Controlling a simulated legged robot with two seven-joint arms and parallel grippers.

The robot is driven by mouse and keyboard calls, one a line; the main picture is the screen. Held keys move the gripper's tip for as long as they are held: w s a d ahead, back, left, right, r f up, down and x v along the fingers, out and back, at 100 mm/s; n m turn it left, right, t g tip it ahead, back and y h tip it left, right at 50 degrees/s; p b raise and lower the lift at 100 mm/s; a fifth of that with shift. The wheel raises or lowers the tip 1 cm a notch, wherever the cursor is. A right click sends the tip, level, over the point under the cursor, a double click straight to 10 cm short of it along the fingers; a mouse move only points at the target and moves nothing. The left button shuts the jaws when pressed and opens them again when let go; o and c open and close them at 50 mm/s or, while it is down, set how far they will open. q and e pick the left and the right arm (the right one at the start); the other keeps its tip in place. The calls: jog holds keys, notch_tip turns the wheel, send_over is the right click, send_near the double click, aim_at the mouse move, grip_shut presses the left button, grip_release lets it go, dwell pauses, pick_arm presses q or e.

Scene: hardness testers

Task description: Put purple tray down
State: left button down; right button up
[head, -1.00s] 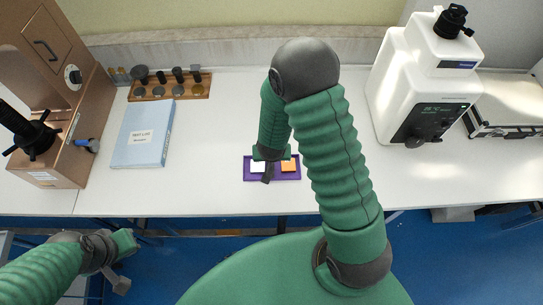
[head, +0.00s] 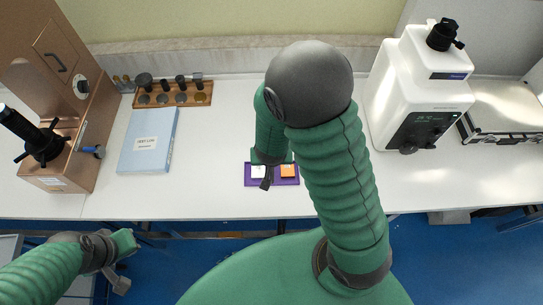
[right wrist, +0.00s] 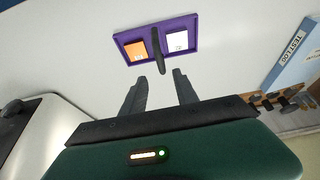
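The purple tray (head: 275,181) lies on the white table near its front edge, partly hidden by my right gripper. It also shows in the right wrist view (right wrist: 180,54), with an orange block (right wrist: 136,50) and a white block (right wrist: 177,41) in it. A dark upright handle (right wrist: 160,58) stands between the blocks. My right gripper (head: 267,171) is above the tray.
A blue test log (head: 149,140) and a wooden rack (head: 173,98) with several dark pieces stand at the left. A copper-coloured tester (head: 63,120) is at far left, a white tester (head: 413,105) at right. The table (head: 215,150) is clear on both sides of the tray.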

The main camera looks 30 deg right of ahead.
jog(key=s+a+r+n+y, duration=0.1)
jog(key=s+a+r+n, duration=0.1)
jog(key=r, duration=0.3)
jog(key=s+a+r+n+g+y, duration=0.1)
jog(key=s+a+r+n, duration=0.2)
jog(key=s+r+n, duration=0.1)
jog(key=shift+s+r, duration=0.15)
jog(key=shift+r, duration=0.4)
